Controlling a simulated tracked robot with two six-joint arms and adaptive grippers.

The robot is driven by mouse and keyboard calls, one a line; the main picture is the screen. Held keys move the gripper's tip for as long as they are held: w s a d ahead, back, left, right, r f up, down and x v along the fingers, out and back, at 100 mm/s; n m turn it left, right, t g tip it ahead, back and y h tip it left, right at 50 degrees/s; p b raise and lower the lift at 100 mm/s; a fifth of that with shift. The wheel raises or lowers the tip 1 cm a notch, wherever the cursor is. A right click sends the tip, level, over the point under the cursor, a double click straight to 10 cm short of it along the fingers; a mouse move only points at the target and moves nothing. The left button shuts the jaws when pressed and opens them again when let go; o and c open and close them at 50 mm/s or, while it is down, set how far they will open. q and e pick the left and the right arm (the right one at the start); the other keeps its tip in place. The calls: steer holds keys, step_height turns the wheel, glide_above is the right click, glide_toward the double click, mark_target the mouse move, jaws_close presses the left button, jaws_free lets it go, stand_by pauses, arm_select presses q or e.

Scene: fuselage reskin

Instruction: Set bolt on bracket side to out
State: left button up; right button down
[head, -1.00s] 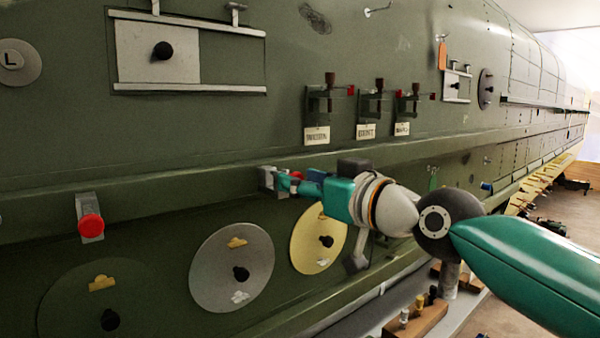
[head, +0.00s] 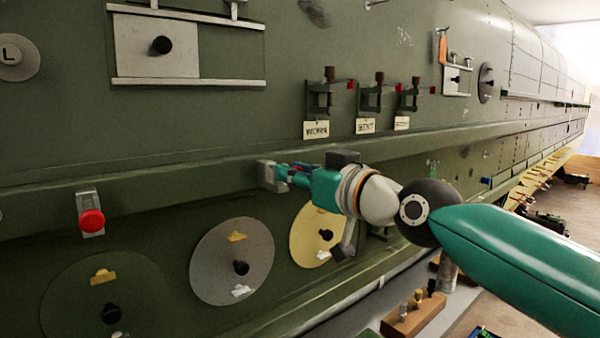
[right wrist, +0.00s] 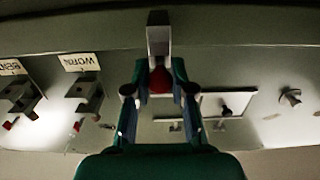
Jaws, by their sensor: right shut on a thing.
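A grey bracket (head: 268,176) sits on the green fuselage rail, left of my right gripper. In the right wrist view the bracket (right wrist: 159,38) carries a red bolt knob (right wrist: 160,79) at its near end. My right gripper (head: 292,174) is shut on this knob, with a finger on each side of it in the wrist view (right wrist: 160,92). In the head view the fingers hide the knob. A second grey bracket (head: 90,201) with a red knob (head: 92,220) is further left, apart from any gripper. My left gripper is not in view.
Round covers, one grey (head: 232,262) and one yellow (head: 318,236), are below the rail. Several clamps with tags, one reading WORN (head: 316,130), hang above. A wooden block (head: 415,316) with pegs is at the lower right.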

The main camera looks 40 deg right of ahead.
steer(key=shift+s+d+b, duration=0.1)
steer(key=shift+s+b, duration=0.25)
steer(key=shift+s, duration=0.9)
steer(key=c, duration=1.3)
jaws_free()
steer(key=shift+c, duration=0.2)
steer(key=o, duration=0.3)
steer(key=shift+s, duration=0.25)
steer(key=shift+o, duration=0.2)
steer(key=shift+w, duration=0.1)
steer(key=s+d, duration=0.1)
steer(key=s, duration=1.1)
